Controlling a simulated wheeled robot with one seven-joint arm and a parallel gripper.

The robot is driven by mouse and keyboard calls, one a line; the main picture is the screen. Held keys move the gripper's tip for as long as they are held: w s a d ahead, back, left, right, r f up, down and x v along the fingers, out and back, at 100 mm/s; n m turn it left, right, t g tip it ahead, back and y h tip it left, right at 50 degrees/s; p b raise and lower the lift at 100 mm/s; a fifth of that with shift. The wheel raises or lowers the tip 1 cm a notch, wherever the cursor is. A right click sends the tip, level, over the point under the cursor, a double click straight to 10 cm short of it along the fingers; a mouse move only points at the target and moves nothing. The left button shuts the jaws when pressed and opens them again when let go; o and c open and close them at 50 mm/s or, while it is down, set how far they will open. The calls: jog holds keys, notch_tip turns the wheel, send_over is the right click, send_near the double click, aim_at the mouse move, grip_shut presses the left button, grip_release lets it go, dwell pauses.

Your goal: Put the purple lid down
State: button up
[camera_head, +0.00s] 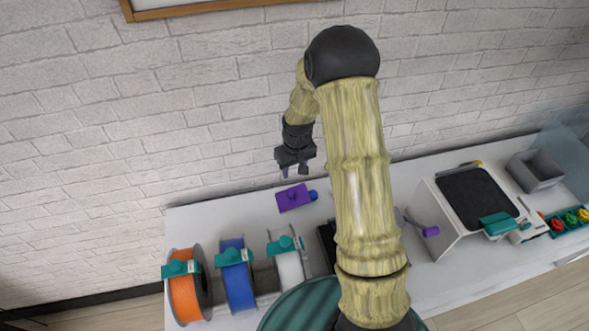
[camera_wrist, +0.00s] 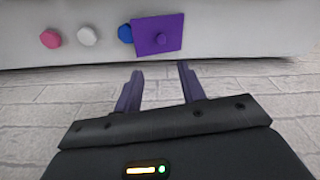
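The purple lid (camera_head: 291,198) is a flat square plate with a small knob. It lies on the white worktop near the back edge, left of my arm. In the wrist view the lid (camera_wrist: 170,35) lies beyond my fingertips, knob facing me. My gripper (camera_head: 295,173) is above and behind the lid, near the brick wall. In the wrist view my gripper (camera_wrist: 159,70) is open, with a clear gap and nothing between its fingers. The lid and fingers look apart.
A blue piece (camera_wrist: 125,33) is right beside the lid; white (camera_wrist: 88,36) and pink (camera_wrist: 51,38) pieces stand further along. Orange (camera_head: 184,299) and blue (camera_head: 238,287) spools stand at front left. A white machine (camera_head: 447,222) is right of my arm. The worktop's back left (camera_head: 215,219) is clear.

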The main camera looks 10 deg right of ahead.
jog(key=shift+r, duration=0.3)
dwell(0.4)
jog(key=s+r+m, duration=0.1)
jog(key=s+r, duration=0.6)
jog(key=s, duration=0.3)
jog(key=s+r+m+t, duration=0.1)
jog(key=s+r, duration=0.5)
jog(key=s, duration=0.4)
jog(key=shift+s+r, duration=0.35)
jog(key=shift+s, duration=0.05)
